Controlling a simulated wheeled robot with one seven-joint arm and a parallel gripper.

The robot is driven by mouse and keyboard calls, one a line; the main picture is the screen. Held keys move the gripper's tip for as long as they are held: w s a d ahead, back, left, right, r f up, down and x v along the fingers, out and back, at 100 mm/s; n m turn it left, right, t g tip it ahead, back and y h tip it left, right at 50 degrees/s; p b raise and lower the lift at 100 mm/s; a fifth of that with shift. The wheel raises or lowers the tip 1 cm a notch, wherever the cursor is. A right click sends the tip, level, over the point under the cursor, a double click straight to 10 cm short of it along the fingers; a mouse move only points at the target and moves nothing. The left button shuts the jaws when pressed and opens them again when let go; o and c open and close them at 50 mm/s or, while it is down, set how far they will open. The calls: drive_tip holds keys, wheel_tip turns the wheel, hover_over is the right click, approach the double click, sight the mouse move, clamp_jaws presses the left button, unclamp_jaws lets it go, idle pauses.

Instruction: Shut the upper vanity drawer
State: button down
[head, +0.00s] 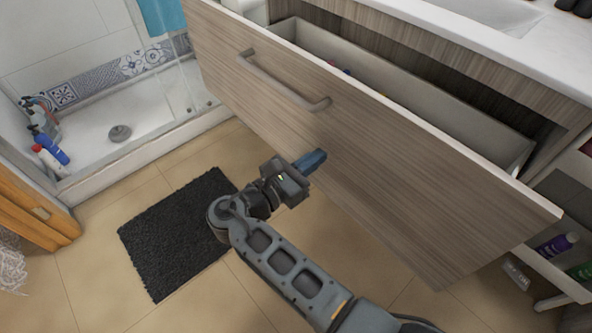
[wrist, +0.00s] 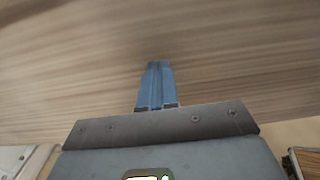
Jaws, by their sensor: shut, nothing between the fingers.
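The upper vanity drawer (head: 290,130) is open, pulled well out from the vanity, with its wood-grain front facing me. Its long grey bar handle (head: 283,82) is on the upper left part of the front. My gripper (head: 318,156) is shut and empty, its blue fingertips at the drawer front, below the right end of the handle. In the wrist view the shut fingers (wrist: 156,66) point at the wood-grain front (wrist: 230,60), which fills most of the picture. I cannot tell whether the tips touch it.
The white countertop (head: 480,35) is above and behind the drawer. A black mat (head: 175,235) lies on the tiled floor. A shower tray (head: 115,120) with bottles (head: 48,145) is at left. A cart with bottles (head: 556,245) stands at right.

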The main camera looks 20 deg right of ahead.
drive_tip(key=shift+x, duration=0.9)
drive_tip(key=shift+w+d, duration=0.1)
drive_tip(key=shift+d, duration=0.4)
drive_tip(key=x, duration=2.9)
